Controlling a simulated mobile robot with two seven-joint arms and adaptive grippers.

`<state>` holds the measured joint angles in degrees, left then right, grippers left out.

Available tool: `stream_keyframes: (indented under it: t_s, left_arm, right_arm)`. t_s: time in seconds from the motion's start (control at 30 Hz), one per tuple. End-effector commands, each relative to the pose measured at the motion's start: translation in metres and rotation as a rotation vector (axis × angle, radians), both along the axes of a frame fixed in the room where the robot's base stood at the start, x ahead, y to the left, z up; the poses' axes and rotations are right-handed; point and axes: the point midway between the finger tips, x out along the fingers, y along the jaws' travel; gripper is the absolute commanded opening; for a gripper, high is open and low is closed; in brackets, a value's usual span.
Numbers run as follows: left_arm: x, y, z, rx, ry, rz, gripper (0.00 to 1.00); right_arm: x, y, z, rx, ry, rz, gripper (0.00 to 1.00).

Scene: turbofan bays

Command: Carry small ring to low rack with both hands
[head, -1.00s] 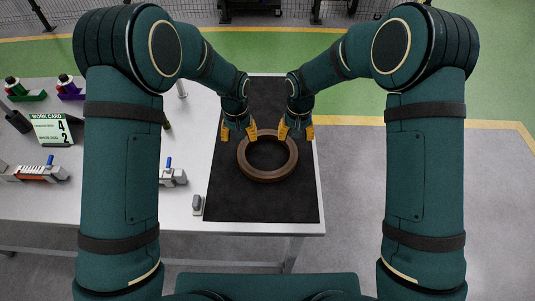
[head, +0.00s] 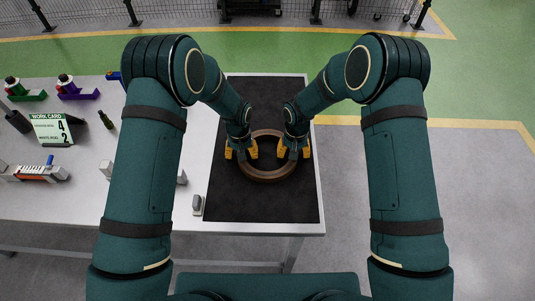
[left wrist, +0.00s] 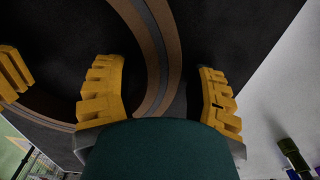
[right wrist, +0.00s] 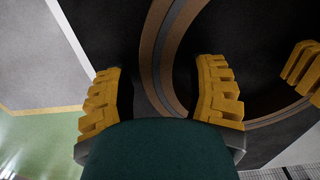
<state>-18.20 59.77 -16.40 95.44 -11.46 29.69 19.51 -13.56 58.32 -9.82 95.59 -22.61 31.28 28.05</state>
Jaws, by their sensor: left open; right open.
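The small ring (head: 267,174), brown with a grey band, lies flat on the black mat (head: 262,206) on the table. My left gripper (head: 241,151) is open at the ring's left side. In the left wrist view, its yellow fingers (left wrist: 155,95) stand on either side of the ring's band (left wrist: 158,50). My right gripper (head: 293,150) is open at the ring's right side. In the right wrist view, its fingers (right wrist: 160,95) also stand either side of the band (right wrist: 165,50). Whether the fingers touch the ring cannot be told. No low rack can be made out.
The white table (head: 60,203) holds a work card (head: 50,129), a grey and orange tool (head: 36,173), bottles on green and purple stands (head: 78,94), and a small grey piece (head: 197,204) beside the mat. Open floor (head: 480,200) lies to the right. A fence stands behind.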

Motion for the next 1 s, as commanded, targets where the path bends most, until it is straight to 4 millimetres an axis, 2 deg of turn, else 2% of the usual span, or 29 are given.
stream_keyframes:
  t_s: [0.03, 0.17, 0.2, 0.73, 1.0]
  left_arm:
    - [0.000, 0.000, 0.000, 0.000, 0.000, 0.000, 0.48]
    - [0.000, 0.000, 0.000, 0.000, 0.000, 0.000, 0.03]
    - [0.000, 0.000, 0.000, 0.000, 0.000, 0.000, 0.00]
    - [0.000, 0.000, 0.001, 0.000, 0.001, 0.000, 0.00]
    - [0.000, 0.000, 0.015, 0.000, 0.000, 0.000, 0.00]
  right_arm:
    - [0.000, 0.000, 0.000, 0.000, 0.000, 0.000, 0.48]
    - [0.000, 0.000, 0.000, 0.000, 0.000, 0.000, 0.03]
    - [0.000, 0.000, 0.000, 0.000, 0.000, 0.000, 0.00]
    - [-0.001, 0.000, 0.001, 0.000, 0.002, 0.000, 0.00]
    - [0.000, 0.000, 0.015, 0.000, 0.001, 0.000, 0.00]
